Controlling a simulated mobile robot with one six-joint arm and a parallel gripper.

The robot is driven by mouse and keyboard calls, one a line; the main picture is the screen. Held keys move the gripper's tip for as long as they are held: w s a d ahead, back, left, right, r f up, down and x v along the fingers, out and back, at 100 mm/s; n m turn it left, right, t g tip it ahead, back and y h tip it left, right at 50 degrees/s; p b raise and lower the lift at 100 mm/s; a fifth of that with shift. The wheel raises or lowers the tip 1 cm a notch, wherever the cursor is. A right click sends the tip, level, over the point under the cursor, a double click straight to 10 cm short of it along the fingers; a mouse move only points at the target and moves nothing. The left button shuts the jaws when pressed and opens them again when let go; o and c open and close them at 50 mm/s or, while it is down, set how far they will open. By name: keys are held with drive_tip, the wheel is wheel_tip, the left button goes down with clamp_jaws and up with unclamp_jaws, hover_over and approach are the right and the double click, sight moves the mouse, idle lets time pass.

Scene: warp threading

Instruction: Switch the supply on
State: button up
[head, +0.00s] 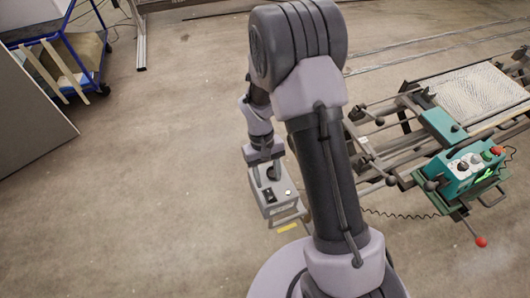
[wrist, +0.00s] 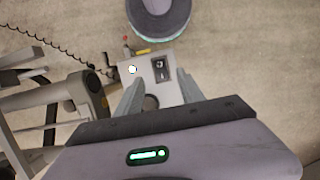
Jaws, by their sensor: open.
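The supply looks to be the grey box (head: 282,207) low in front of me, left of the loom-like frame; it also shows in the wrist view (wrist: 170,91). On its face are a black rocker switch (wrist: 161,68), a white lit button (wrist: 132,69) and a dark round part (wrist: 150,102). My gripper (wrist: 160,75) is open and empty over the face, its two fingers apart on either side of the round part, with the tips near the rocker. Contact cannot be told. In the head view my gripper (head: 268,168) partly covers the box. The rocker's position is unclear.
A metal frame (head: 400,135) stands to the right, carrying a teal control box (head: 458,182) with knobs, a red button and a coiled cable (head: 400,214). A blue cart (head: 92,72) and a grey panel (head: 30,120) are at the left. The floor between is clear.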

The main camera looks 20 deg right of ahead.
drive_tip(key=p+v, duration=0.2)
drive_tip(key=v, duration=0.8)
drive_tip(key=shift+r, duration=0.25)
drive_tip(key=shift+w, duration=0.1)
